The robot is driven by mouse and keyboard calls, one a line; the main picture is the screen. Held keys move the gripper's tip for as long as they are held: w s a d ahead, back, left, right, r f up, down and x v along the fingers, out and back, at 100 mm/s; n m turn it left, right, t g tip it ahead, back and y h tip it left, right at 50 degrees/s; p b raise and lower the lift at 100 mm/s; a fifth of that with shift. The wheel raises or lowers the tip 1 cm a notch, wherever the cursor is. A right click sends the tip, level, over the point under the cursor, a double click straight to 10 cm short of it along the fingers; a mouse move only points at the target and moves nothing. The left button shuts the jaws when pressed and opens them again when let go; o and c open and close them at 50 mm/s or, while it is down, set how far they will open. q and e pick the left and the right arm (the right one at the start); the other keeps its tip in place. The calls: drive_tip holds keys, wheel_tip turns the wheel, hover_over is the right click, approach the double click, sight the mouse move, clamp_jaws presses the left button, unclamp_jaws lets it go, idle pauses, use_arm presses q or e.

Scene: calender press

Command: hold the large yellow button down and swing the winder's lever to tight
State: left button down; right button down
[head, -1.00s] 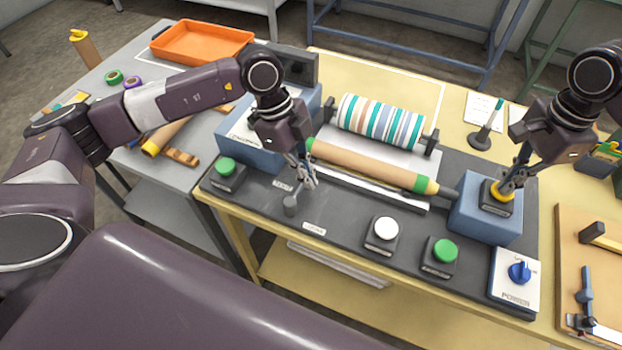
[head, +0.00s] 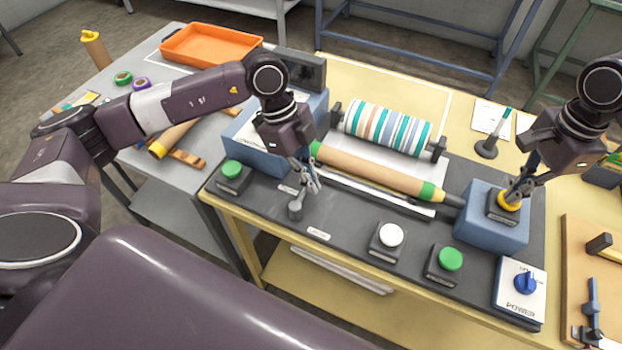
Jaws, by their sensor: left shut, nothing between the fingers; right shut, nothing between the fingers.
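The large yellow button (head: 509,204) sits in a dark housing on a blue block at the right of the press. My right gripper (head: 512,196) is shut, with its tips on or just above the button's top; how far the button is pressed cannot be told. The winder's lever (head: 295,211) is a grey piece at the front left of the dark panel, with small white labels near it. My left gripper (head: 311,188) is shut and empty, pointing down at the lever's upper part. Its fingers partly hide the lever, and contact is unclear.
Nearby are a green button (head: 231,169), a white button (head: 391,235), another green button (head: 450,258) and a blue power knob (head: 525,283). Behind the lever lie a tan roller (head: 380,175) and a striped roll (head: 388,129). An orange tray (head: 212,45) stands far left.

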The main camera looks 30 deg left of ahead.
use_arm(q)
drive_tip(key=shift+s, duration=0.6)
use_arm(e)
drive_tip(key=shift+s+f, duration=0.2)
drive_tip(key=shift+f, duration=0.15)
use_arm(q)
drive_tip(key=shift+s+d, duration=0.1)
drive_tip(key=shift+d, duration=0.05)
drive_tip(key=d, duration=0.2)
drive_tip(key=d+r, duration=0.1)
drive_tip(key=d, duration=0.1)
drive_tip(key=shift+r, duration=0.1)
drive_tip(key=v, duration=0.9)
drive_tip(key=shift+s+a+r, duration=0.15)
drive_tip(key=shift+a+r, duration=0.1)
drive_tip(key=shift+a, duration=0.2)
use_arm(e)
drive_tip(key=shift+r, duration=0.15)
